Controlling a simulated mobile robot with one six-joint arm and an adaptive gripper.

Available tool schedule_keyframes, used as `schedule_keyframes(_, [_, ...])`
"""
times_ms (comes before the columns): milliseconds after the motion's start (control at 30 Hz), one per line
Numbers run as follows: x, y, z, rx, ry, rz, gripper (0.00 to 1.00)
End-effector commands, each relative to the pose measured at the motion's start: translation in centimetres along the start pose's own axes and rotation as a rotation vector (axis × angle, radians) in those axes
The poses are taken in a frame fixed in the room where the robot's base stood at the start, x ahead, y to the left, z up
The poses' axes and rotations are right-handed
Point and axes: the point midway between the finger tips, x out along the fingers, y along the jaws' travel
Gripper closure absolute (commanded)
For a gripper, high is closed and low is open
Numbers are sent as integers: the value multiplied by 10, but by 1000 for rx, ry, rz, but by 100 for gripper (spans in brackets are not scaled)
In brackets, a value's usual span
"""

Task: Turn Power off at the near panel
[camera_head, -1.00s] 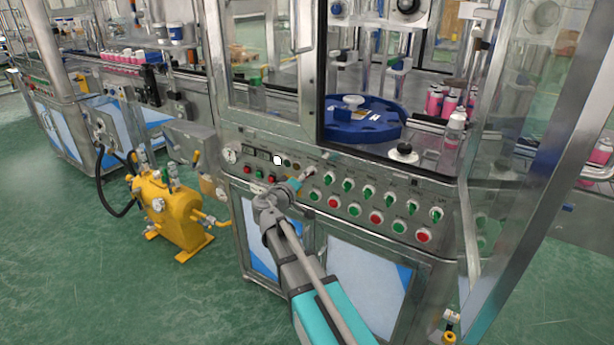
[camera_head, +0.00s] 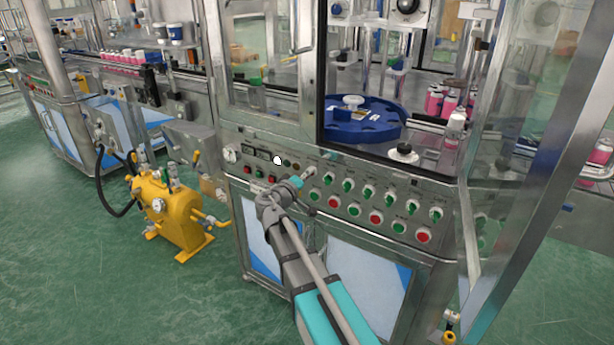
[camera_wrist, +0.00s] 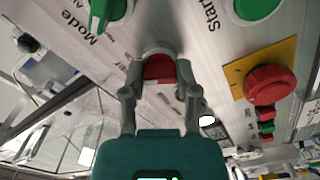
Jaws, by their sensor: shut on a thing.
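The near panel (camera_head: 350,195) is a sloped metal strip with several green and red controls under the machine's window. In the wrist view, my gripper (camera_wrist: 160,66) has its two fingers on either side of a red knob (camera_wrist: 159,71) with a pale collar, and is shut on it. The knob's own label is not readable, so I cannot confirm that it is Power. In the head view, my gripper (camera_head: 308,173) is at the panel's upper left part, and the knob is hidden there.
In the wrist view, a green selector (camera_wrist: 108,12) marked Mode is at the upper left, and a green control (camera_wrist: 255,8) is near the Start label. A red mushroom button (camera_wrist: 270,85) on a yellow plate is close on the right. A yellow tank (camera_head: 172,210) stands left of the machine.

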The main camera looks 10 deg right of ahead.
Motion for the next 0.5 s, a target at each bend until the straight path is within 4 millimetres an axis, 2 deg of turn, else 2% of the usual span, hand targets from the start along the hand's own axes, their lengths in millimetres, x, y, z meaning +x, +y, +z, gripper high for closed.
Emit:
schedule_keyframes(267, [0, 0, 0, -22, 0, 0, 100])
schedule_keyframes(500, [0, 0, 0, -113, 0, 0, 100])
